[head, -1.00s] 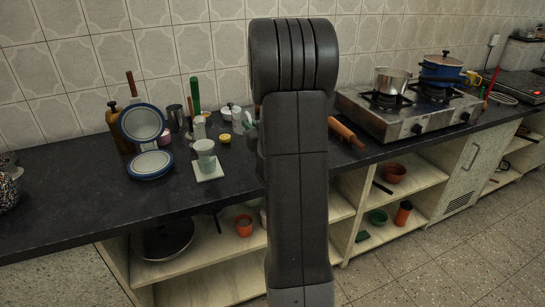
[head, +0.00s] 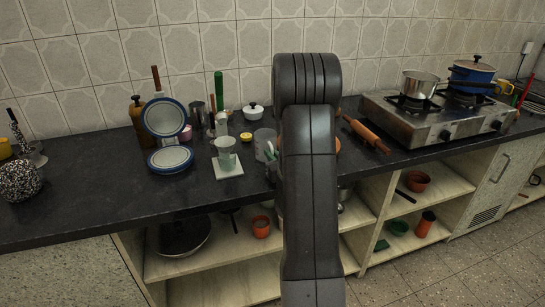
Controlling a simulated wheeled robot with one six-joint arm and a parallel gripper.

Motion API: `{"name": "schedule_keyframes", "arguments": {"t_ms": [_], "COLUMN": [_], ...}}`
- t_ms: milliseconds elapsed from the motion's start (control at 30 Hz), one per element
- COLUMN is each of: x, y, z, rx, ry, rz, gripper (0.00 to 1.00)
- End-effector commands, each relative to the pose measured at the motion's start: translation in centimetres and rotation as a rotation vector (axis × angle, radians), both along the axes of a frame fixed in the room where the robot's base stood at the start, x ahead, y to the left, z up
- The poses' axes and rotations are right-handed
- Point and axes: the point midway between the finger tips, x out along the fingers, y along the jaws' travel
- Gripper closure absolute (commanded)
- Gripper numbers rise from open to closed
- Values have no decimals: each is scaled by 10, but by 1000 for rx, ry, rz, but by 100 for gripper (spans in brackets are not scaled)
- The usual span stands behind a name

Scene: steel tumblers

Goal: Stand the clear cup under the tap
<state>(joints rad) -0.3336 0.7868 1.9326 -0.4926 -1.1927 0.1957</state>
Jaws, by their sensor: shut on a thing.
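A pale, see-through cup (head: 226,150) stands upright on a white square tile (head: 229,172) on the dark counter, left of my arm. A second greyish, see-through cup-like thing (head: 264,141) shows just left of my arm, partly covered; I cannot tell whether it is held. My arm fills the middle of the head view. My gripper is hidden behind it, so its fingers and what they hold do not show. I cannot make out a tap.
A blue-rimmed plate (head: 171,160) and a bottle (head: 137,118) stand left of the tile. A speckled round thing (head: 20,181) sits far left. A rolling pin (head: 366,134) and a stove (head: 440,120) are right. Bare counter (head: 95,195) lies front left.

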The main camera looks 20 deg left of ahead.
Motion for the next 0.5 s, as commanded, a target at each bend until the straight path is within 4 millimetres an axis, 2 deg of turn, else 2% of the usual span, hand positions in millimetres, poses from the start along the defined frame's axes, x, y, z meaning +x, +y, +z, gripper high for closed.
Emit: {"name": "schedule_keyframes", "arguments": {"t_ms": [400, 433, 500], "x": [0, 0, 0], "y": [0, 0, 0], "z": [-6, -5, -5], "rx": [1, 1, 0], "ry": [-2, -2, -1], "rz": [0, 0, 0], "gripper": [100, 87, 74]}}
